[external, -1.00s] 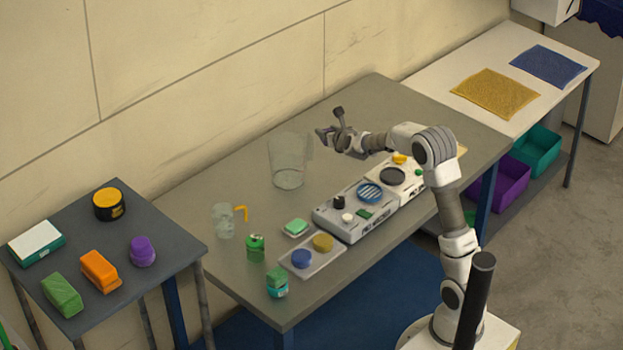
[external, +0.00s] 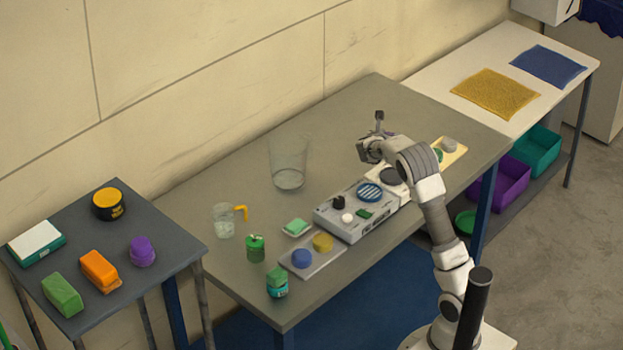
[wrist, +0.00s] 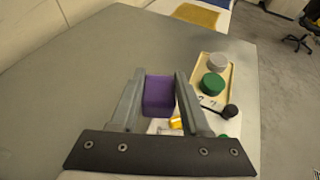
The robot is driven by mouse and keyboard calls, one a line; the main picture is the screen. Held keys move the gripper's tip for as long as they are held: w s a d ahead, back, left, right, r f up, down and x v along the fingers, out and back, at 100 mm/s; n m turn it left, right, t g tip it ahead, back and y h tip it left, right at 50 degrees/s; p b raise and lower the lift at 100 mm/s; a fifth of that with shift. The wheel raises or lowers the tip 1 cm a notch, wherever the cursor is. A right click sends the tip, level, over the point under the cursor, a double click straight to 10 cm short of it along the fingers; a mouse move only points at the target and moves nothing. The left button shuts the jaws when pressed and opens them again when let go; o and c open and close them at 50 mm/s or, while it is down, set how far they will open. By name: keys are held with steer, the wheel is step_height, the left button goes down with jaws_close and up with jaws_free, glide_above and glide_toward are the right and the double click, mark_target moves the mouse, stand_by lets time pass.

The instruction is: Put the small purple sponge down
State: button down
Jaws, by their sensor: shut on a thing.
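The small purple sponge (wrist: 159,98) is held between the two fingers of my gripper (wrist: 160,88) in the wrist view. My gripper also shows in the external view (external: 366,151), raised above the grey table (external: 235,165) near the pad washer (external: 345,224). The sponge is hidden or too small to make out in the external view. In the wrist view, bare grey tabletop lies beyond and to the left of the sponge.
A beige tray (wrist: 222,63) with a grey and a green round pad lies to the right in the wrist view. A clear bucket (external: 288,165) stands left of my gripper. A yellow cloth (external: 495,94) and a blue cloth (external: 548,65) lie on the white table.

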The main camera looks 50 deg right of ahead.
glide_above(357, 167)
step_height(357, 167, down, 6)
steer(key=shift+r, duration=0.25)
step_height(357, 167, down, 4)
steer(key=shift+w+f+b, duration=0.1)
steer(key=shift+w+b, duration=0.05)
steer(key=shift+b, duration=0.45)
steer(key=shift+c, duration=1.9)
jaws_free()
